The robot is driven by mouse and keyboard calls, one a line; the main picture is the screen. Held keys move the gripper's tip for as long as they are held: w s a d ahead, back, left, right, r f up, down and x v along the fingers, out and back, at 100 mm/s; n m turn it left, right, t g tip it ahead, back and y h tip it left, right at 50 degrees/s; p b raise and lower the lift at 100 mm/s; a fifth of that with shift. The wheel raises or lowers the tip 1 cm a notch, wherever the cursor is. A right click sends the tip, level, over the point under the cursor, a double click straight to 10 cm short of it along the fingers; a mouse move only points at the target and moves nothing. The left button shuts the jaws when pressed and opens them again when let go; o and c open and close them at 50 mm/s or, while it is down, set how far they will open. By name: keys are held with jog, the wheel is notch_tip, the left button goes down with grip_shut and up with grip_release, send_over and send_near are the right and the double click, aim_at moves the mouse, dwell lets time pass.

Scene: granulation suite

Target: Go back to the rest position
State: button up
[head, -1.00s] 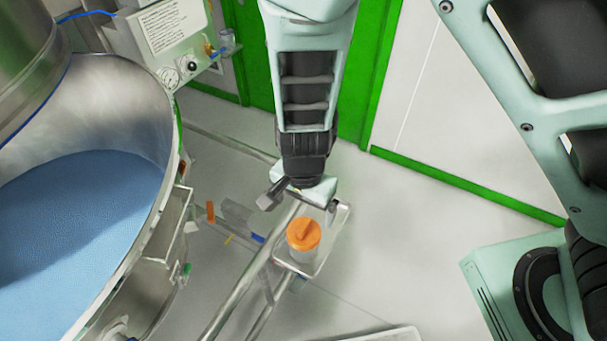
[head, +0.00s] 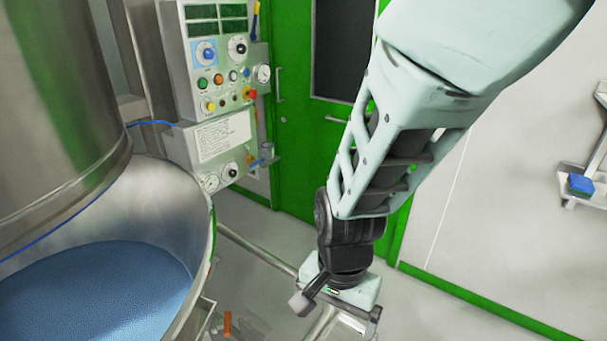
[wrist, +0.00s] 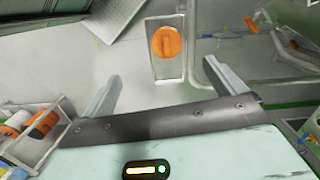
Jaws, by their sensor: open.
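My gripper (head: 335,312) is at the end of my arm in the lower middle of the head view, pointing down. In the wrist view my gripper (wrist: 168,88) has its two fingers spread wide apart with nothing between them. A jar with an orange lid (wrist: 167,43) stands on a small pale tray (wrist: 166,74) beyond the fingertips, apart from them. In the head view the jar is out of sight, and only part of the tray (head: 352,320) shows behind my gripper.
A large steel vessel with blue granules (head: 95,290) stands at the left, close to my gripper. A control panel (head: 220,80) and a green door (head: 300,120) are behind. A metal rail (head: 258,248) runs toward the tray. The floor at right is clear.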

jog(key=s+d+r+n, duration=0.8)
jog(key=r+n, duration=0.4)
jog(key=n, duration=0.2)
jog(key=shift+s+t, duration=0.4)
jog(key=shift+s, duration=0.4)
jog(key=shift+r, duration=0.1)
